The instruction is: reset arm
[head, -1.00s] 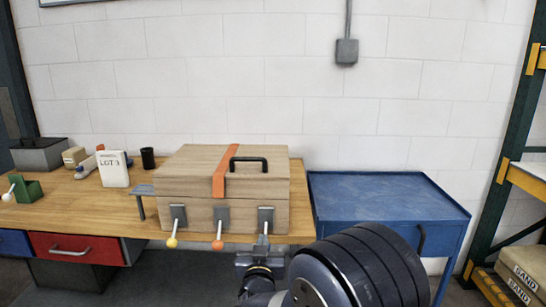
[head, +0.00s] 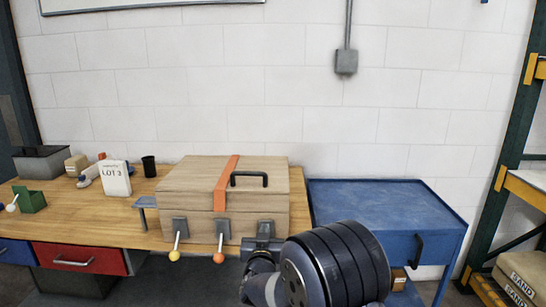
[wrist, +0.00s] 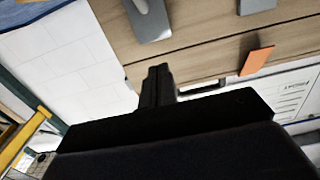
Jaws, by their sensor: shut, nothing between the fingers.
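My gripper (wrist: 158,72) shows in the wrist view with its dark fingers together and nothing between them. Its tips are close to the wooden box (wrist: 195,40) in that picture; I cannot tell whether they touch it. In the head view my arm reaches up from the bottom in front of the box's right front corner, and my fingers cannot be made out there. The wooden box (head: 190,205) stands shut on the bench, with an orange strap (head: 226,183) and a black handle (head: 249,178). Its right latch (head: 265,229) is partly hidden by my arm.
The left latch (head: 180,228) and middle latch (head: 222,229) have ball-ended levers hanging down. A blue cabinet (head: 385,205) stands right of the bench (head: 100,222). A white LOT 3 container (head: 116,180) and a black cup (head: 149,167) stand left. Shelving is at far right.

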